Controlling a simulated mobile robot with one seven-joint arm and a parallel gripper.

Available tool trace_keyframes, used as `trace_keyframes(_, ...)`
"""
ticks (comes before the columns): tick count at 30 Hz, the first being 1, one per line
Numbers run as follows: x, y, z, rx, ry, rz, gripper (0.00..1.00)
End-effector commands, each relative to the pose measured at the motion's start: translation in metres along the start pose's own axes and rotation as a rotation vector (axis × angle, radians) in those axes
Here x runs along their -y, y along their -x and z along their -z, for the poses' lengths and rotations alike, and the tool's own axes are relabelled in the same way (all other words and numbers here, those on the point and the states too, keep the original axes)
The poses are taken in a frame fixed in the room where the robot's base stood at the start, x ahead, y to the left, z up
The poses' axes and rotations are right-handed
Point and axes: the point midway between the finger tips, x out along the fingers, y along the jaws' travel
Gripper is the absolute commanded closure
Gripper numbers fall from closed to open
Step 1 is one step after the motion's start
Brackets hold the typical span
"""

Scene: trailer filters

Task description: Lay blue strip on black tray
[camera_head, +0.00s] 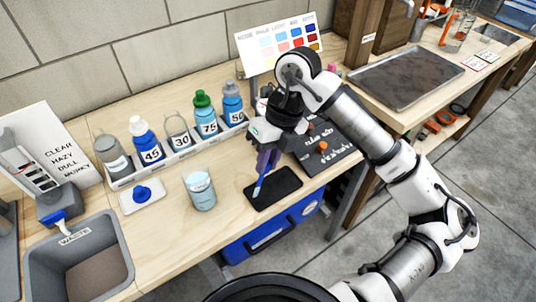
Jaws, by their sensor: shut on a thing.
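My gripper (267,160) points down above the black tray (285,186), which lies near the front edge of the wooden bench. The gripper is shut on a blue strip (257,189), which hangs downward from the fingertips. The strip's lower end is over the left part of the tray; I cannot tell whether it touches the surface. The upper part of the strip is hidden between the fingers.
A glass (200,190) of pale liquid stands left of the black tray. Behind it, several bottles stand in a white rack (180,157). A colour chart (280,43) stands at the back. A grey waste bin (118,252) is at front left. A dark board (322,146) lies right of the tray.

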Motion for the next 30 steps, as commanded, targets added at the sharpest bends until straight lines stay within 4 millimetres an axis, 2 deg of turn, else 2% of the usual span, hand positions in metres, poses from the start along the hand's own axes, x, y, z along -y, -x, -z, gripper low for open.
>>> trace_keyframes(9,0.0005,-0.0015,0.0,0.0,0.0,0.0,1.0)
trace_keyframes(10,0.0004,-0.0014,0.0,0.0,0.0,0.0,0.82)
trace_keyframes(15,0.0004,-0.0014,-0.0001,0.0,0.0,0.0,0.6)
trace_keyframes(21,0.0004,-0.0013,-0.0001,0.0,0.0,0.0,0.58)
trace_keyframes(26,0.0004,-0.0013,-0.0001,0.0,0.0,0.0,0.38)
trace_keyframes(30,0.0004,-0.0013,-0.0001,0.0,0.0,0.0,0.36)
